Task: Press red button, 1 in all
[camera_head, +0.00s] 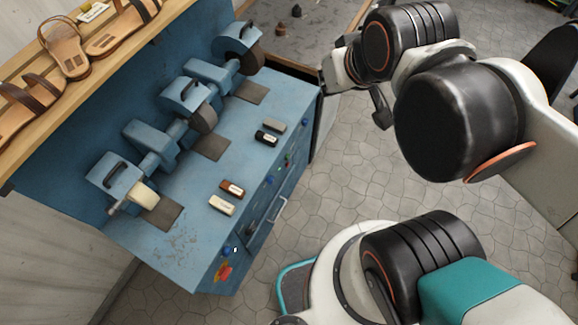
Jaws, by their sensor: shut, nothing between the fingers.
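The red button (225,271) is on the front face of the blue machine (190,255), near its lower left end. It sits on a small yellow patch, and nothing covers it. A dark, narrow tip that looks like my gripper (381,108) shows below my wrist at the upper middle right. It is shut and empty, over the floor, well apart from the button and to the upper right of it. Parts of my arm hide most of the gripper.
A blue knob (226,251) is just above the red button. A metal handle (279,210) and small buttons line the machine's front. Grinding wheels (203,119) and small blocks (222,205) are on top. Sandals (64,48) stand on a wooden shelf. The tiled floor (335,185) before the machine is clear.

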